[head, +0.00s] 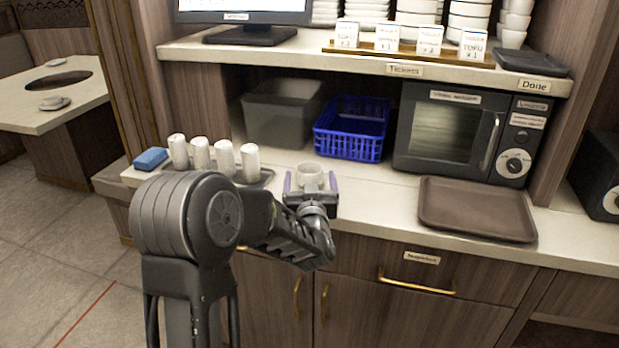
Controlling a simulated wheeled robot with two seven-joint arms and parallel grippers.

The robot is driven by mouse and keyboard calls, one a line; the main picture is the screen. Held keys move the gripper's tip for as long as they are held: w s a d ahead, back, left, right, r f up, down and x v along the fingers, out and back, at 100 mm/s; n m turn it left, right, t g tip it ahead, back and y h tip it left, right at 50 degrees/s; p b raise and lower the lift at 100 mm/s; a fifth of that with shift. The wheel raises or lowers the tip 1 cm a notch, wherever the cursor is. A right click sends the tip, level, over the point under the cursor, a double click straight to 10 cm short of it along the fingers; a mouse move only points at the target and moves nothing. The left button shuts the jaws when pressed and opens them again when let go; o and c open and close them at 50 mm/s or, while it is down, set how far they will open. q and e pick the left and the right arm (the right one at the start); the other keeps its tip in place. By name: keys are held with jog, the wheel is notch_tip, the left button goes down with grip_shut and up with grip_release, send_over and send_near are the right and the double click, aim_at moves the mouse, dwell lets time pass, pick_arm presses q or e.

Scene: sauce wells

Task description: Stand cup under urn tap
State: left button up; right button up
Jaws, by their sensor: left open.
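A small white cup (310,172) stands on the counter (377,192) in front of the blue basket. My left gripper (310,184) is open, with one finger to each side of the cup. From this angle I cannot tell whether either finger touches it. The gripper hides the lower part of the cup. No urn or tap shows in this view. My right gripper is not in view.
White rolled towels (223,158) stand on a tray to the left, beside a blue sponge (150,158). Behind are a grey bin (281,118), the blue basket (350,145) and a microwave (440,135). A brown tray (476,208) lies right. A shelf (300,47) overhangs the back.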

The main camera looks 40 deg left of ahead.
aim_at(309, 163)
pick_arm(q)
jog(key=x, duration=0.5)
jog(key=shift+a+p, duration=0.1)
jog(key=shift+p, duration=0.3)
jog(key=shift+c, duration=0.3)
jog(key=c, duration=1.6)
jog(key=shift+r, duration=0.1)
notch_tip(309, 163, up, 10)
jog(key=shift+p, duration=0.4)
